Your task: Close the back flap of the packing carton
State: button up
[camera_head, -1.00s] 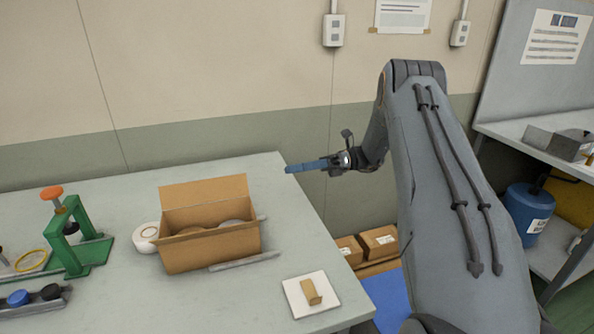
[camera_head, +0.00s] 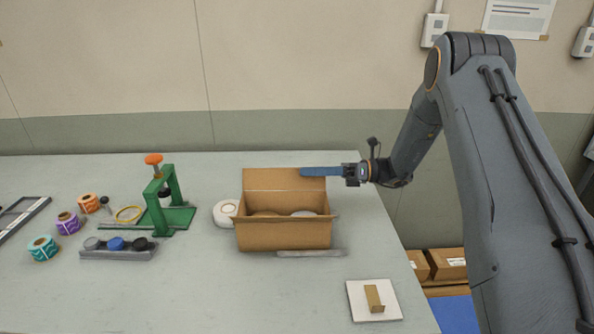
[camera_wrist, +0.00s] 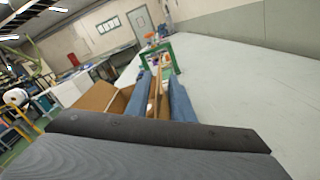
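The packing carton (camera_head: 284,237) stands open on the grey table, with rolls partly visible inside. Its back flap (camera_head: 270,180) stands up along the far side. My gripper (camera_head: 320,171) reaches in from the right, and its blue fingers overlap the flap's upper right corner. In the wrist view the two fingers (camera_wrist: 160,100) are apart, and the flap shows as a thin brown strip (camera_wrist: 157,88) between them. I cannot tell whether either finger touches it. The carton's open inside (camera_wrist: 103,98) lies left of the fingers there.
A white roll (camera_head: 226,213) sits left of the carton, beside a green press (camera_head: 166,205). A grey bar (camera_head: 311,253) lies by the carton's front. A white tile (camera_head: 358,304) with a small brown piece lies at front right. The wall stands behind the table.

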aim_at(295, 170)
jog(key=shift+a+p, duration=0.55)
jog(key=shift+a, duration=1.7)
grip_shut()
